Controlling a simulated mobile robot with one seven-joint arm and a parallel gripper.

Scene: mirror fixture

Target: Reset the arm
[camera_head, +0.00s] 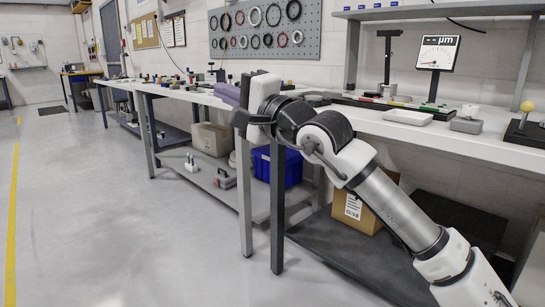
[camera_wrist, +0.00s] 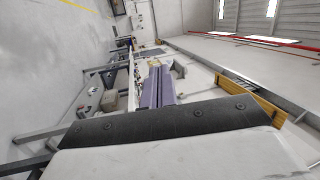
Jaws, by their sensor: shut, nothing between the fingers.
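My arm reaches up from the bottom right in the head view and bends to the left in front of the workbench (camera_head: 375,120). My gripper (camera_head: 226,93) has lavender fingers and is held at about the height of the bench top, at the bench's front edge in the picture. In the wrist view my gripper (camera_wrist: 160,82) shows its two lavender fingers side by side, closed together with nothing between them. The wrist view is turned on its side, and a dark and white part of my wrist fills its lower part.
On the bench are a white tray (camera_head: 408,117), a grey block (camera_head: 466,125) and a display (camera_head: 438,53). A pegboard with rings (camera_head: 265,30) hangs behind. Below are a blue bin (camera_head: 278,166) and cardboard boxes (camera_head: 358,212). The floor (camera_head: 110,220) at left is clear.

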